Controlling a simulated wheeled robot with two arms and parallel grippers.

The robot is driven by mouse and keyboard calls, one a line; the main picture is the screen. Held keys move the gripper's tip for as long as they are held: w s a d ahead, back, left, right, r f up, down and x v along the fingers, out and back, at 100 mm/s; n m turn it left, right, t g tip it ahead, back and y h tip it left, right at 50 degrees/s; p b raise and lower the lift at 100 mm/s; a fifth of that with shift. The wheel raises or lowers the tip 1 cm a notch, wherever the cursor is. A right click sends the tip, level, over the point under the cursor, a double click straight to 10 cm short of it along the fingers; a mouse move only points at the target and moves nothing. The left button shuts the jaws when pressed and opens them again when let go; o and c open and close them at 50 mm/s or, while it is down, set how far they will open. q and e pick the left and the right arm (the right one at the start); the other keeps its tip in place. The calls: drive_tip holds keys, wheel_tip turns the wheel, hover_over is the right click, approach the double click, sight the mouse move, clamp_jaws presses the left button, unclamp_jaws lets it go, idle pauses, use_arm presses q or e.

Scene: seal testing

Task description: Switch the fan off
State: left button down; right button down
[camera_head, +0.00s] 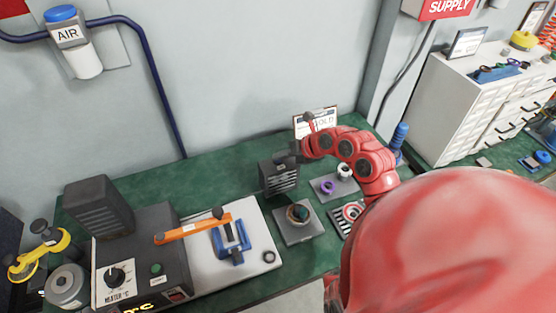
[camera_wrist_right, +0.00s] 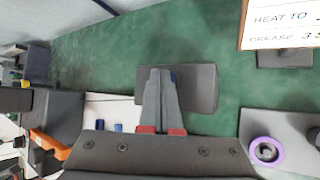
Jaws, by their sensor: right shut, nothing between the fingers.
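A dark grey box with slatted front, which looks like the fan (camera_head: 279,180), stands on the green bench near the wall. In the right wrist view its plain top (camera_wrist_right: 203,88) lies behind the fingers. My right gripper (camera_head: 296,149) is at the upper right of the box, its fingers shut and empty. In the wrist view the fingertips (camera_wrist_right: 160,74) overlap the box top; I cannot tell whether they touch it. My left gripper is not in view.
A heater unit (camera_head: 145,255) with an orange lever (camera_head: 195,228) stands to the left. A grey plate with a round part (camera_head: 299,213) lies in front of the fan. A purple ring (camera_wrist_right: 265,150) sits on a plate at right. A sign card (camera_head: 315,122) stands behind.

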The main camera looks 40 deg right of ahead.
drive_tip(key=shift+r, duration=0.1)
idle(0.3)
drive_tip(key=shift+r, duration=0.35)
wheel_tip(320, 180, up, 6)
drive_tip(key=p, duration=0.2)
drive_tip(key=shift+p, duration=0.4)
drive_tip(key=shift+w, duration=0.1)
